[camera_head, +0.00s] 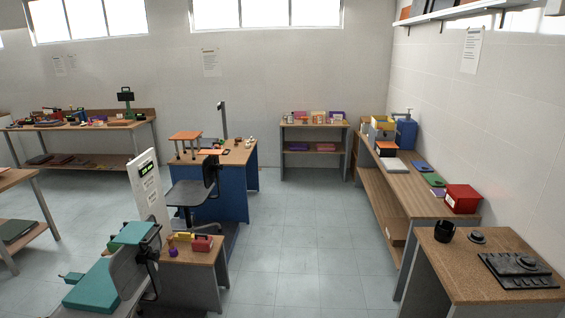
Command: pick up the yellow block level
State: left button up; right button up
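A small yellow block-like object (183,237) lies on a low wooden-topped table (196,258) at the lower left. It is too small to tell for sure that it is the block level. A red object (202,243) sits right beside it, and a small purple object (173,253) is in front of it. Neither of my grippers shows in the head view.
Teal-padded grey furniture (96,286) stands left of the low table. A dark chair (190,193) and blue-sided desk (222,200) are behind it. A long bench (409,180) with boxes and a nearer table (450,278) line the right. The middle floor (306,255) is clear.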

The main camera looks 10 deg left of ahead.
aim_at(182, 235)
jog(key=i+l+u, duration=0.1)
jog(key=i+u, duration=0.15)
jog(key=i, duration=1.9)
